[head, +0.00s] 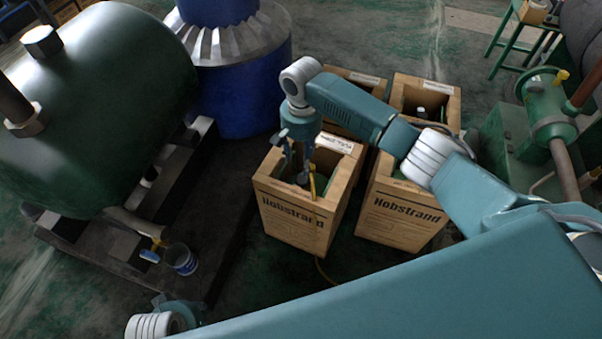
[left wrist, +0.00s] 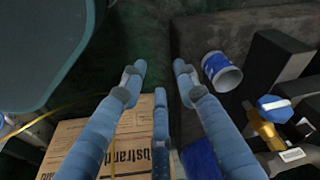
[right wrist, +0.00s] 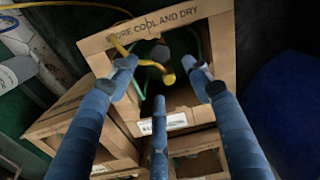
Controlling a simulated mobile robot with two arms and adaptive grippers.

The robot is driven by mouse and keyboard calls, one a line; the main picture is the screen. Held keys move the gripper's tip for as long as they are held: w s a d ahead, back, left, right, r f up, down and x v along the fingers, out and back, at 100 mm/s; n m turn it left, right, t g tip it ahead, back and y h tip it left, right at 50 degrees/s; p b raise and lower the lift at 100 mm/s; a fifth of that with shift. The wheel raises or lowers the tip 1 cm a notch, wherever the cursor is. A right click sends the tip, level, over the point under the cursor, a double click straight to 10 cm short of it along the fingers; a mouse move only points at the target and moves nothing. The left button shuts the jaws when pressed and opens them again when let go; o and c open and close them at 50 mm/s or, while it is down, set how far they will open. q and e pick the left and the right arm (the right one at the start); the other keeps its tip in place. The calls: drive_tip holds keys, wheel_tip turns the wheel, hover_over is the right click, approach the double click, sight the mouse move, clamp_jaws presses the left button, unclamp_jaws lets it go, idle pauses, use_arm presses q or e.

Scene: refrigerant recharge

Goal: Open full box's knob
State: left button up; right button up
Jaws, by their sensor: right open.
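The full box (head: 290,222) is the front-left wooden crate, marked Hobstrand with a white label on its rim. A dark cylinder (right wrist: 150,72) with a yellow hose fitting (right wrist: 168,78) sits inside it. My right gripper (head: 302,152) points down over this box. In the right wrist view its open fingers (right wrist: 162,72) stand on both sides of the fitting, apparently empty. I cannot clearly make out the knob. My left gripper (left wrist: 158,78) is open and empty, with a Hobstrand crate (left wrist: 135,145) below its fingers. In the head view it is mostly cut off at the bottom left.
Several similar crates stand close together, including a front-right one (head: 398,215). A green tank (head: 110,110) on a dark base and a blue drum (head: 240,95) stand left. A yellow hose (head: 322,270) runs along the floor.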

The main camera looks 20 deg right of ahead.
sight(302, 179)
wheel_tip(302, 179, down, 9)
drive_tip(key=b, duration=0.3)
drive_tip(key=shift+d+f, duration=0.1)
drive_tip(key=shift+f, duration=0.1)
drive_tip(key=shift+f+b, duration=0.35)
drive_tip(key=shift+f, duration=0.25)
use_arm(q)
drive_tip(key=w+v, duration=0.2)
drive_tip(key=v, duration=0.8)
drive_tip(key=shift+r+t, duration=0.4)
drive_tip(key=shift+s+a, duration=0.1)
drive_tip(key=shift+s, duration=0.1)
